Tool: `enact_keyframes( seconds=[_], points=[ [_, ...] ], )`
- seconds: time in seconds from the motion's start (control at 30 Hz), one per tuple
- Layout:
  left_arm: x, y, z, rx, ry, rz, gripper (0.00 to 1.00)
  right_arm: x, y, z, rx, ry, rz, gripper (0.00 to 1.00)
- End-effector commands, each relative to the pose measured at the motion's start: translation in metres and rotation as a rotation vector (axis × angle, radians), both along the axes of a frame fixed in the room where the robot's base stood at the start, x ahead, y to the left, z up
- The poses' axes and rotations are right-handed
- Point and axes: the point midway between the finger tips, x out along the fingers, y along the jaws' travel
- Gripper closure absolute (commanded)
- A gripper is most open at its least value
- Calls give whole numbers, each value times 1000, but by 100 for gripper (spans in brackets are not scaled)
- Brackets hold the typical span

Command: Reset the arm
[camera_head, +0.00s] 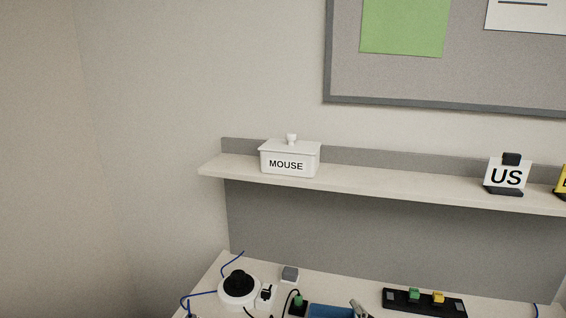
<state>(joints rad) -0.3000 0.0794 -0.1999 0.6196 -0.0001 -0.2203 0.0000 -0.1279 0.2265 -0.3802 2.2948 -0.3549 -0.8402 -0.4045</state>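Neither of my arms can be made out for sure in the head view. A small grey angled piece (358,309) pokes up at the bottom edge, over the desk, and I cannot tell what it belongs to. No fingertips show clearly, and no held object is seen.
A shelf (400,190) carries a lidded white box marked MOUSE (289,159), a US sign (507,175) and a partly cut-off yellow sign (560,182). The desk below holds a white round device with a black knob (239,287), a grey block (290,273), a blue tray (330,311) and a black strip (424,302).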

Motion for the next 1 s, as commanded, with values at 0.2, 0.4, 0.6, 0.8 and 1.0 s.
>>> enact_keyframes(
  seconds=[0.2,0.4,0.6,0.8,1.0],
  points=[
    [1,0,0,0,-1,0,36,-97,-47,-120,285,494,-251,66],
    [1,0,0,0,-1,0,36,-185,-63,-175,432,802,-435,66],
    [1,0,0,0,-2,0,36,-266,-69,-201,520,1040,-594,66],
    [2,0,0,0,-2,-1,36,-248,-67,-256,507,1048,-590,66],
    [2,0,0,0,-2,-1,36,-245,-65,-325,494,1075,-594,66]
  ],
)
